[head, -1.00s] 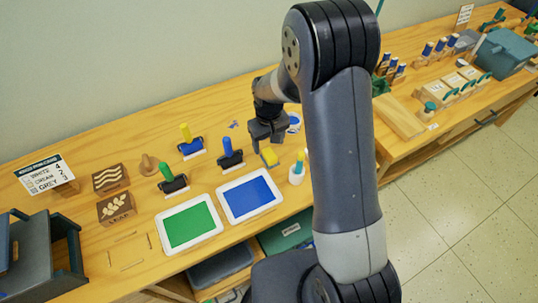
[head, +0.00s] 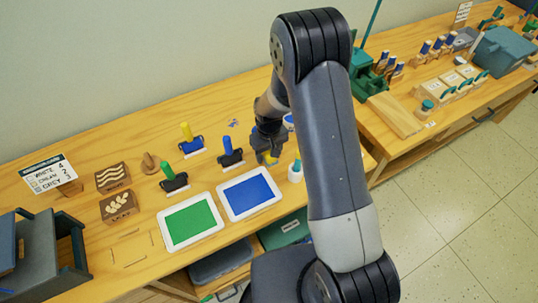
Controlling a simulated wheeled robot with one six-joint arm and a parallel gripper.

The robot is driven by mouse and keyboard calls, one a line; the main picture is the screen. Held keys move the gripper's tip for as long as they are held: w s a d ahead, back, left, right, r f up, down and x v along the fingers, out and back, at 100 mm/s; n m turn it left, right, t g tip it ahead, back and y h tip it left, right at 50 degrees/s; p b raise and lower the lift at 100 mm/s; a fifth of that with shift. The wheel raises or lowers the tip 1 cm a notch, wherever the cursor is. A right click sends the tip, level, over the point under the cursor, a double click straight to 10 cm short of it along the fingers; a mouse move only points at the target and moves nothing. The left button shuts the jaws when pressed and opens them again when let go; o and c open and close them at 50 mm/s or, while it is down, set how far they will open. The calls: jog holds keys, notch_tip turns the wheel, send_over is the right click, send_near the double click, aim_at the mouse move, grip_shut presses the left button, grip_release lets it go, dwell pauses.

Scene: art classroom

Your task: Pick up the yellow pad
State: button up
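The yellow pad (head: 271,161) is a small block on the wooden bench, right of the blue-handled stamp and behind the blue ink tray. My gripper (head: 267,155) points down right at the pad, and its fingers partly cover it. The view is too small to tell whether the fingers are apart around the pad or closed on it. The pad appears to be at bench level.
A white cup (head: 295,172) stands just right of the pad. The blue tray (head: 228,211) and green tray (head: 171,237) lie in front. Blue-handled (head: 230,155), yellow-handled (head: 190,139) and green-handled (head: 171,179) stamps stand to the left.

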aim_at(269, 151)
jog(key=c, duration=0.8)
notch_tip(269, 151, up, 10)
jog(key=shift+r+b, duration=0.1)
jog(key=shift+b, duration=0.8)
jog(key=o, duration=0.4)
jog(key=c, duration=0.3)
jog(key=shift+w+a+f+p, duration=0.4)
jog(key=shift+w+a, duration=1.2)
jog(key=shift+w, duration=1.35)
jog(key=shift+w+a+f+p, duration=0.35)
jog(key=shift+w+a, duration=1.25)
jog(key=shift+w, duration=1.35)
jog(key=shift+w+a+f+p, duration=0.4)
jog(key=shift+w+a, duration=1.2)
jog(key=shift+w, duration=1.35)
